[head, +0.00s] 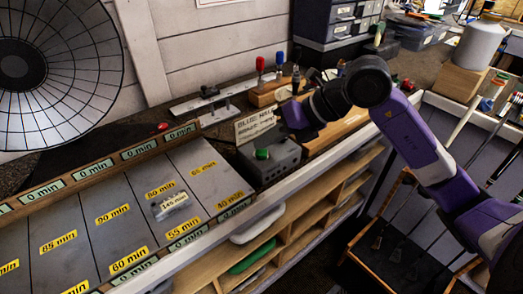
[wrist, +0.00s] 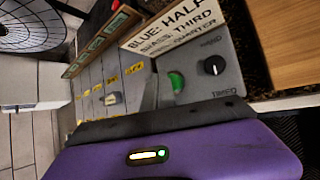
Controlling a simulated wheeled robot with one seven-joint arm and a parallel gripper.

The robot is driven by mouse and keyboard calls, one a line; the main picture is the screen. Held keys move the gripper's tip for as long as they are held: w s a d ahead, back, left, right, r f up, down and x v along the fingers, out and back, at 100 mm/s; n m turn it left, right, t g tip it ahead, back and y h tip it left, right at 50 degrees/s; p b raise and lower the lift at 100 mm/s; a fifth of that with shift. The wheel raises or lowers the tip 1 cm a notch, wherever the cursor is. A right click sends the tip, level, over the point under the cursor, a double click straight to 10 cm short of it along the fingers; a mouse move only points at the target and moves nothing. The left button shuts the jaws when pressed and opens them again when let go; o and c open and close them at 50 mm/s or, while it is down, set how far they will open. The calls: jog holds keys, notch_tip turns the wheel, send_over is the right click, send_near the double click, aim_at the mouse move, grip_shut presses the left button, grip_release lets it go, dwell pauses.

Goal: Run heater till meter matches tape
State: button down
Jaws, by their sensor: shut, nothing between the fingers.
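The heater (head: 45,70), a round wire-faced dish, stands at the left of the head view; it also shows in the wrist view (wrist: 35,22). Grey panels carry yellow minute tapes (head: 129,259). Green meters (head: 187,237) along the rails read "0 min" where legible. A grey control box (head: 283,166) has a green button (head: 262,154), also in the wrist view (wrist: 176,82), and a black knob (wrist: 214,65) beside lettering that seems to read "TIMED". My gripper (head: 297,122) is shut and empty, just above and behind the box. Its fingertips are hard to make out.
A sign (head: 256,121) starting "BLUE: HALF" stands behind the box. A small pale block (head: 170,205) with a yellow label lies on a panel. Red and blue handled tools (head: 279,60) stand behind. A wooden block (head: 463,77) is at right. Shelves (head: 300,225) lie below the front edge.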

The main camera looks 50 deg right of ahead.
aim_at(266, 152)
jog(key=shift+f+b, duration=0.5)
jog(key=shift+b, duration=0.2)
dwell(0.6)
jog(key=shift+r, duration=0.1)
jog(key=shift+r+p, duration=0.35)
jog(key=shift+r, duration=0.5)
jog(key=shift+r+p, duration=1.2)
jog(key=shift+r, duration=1.35)
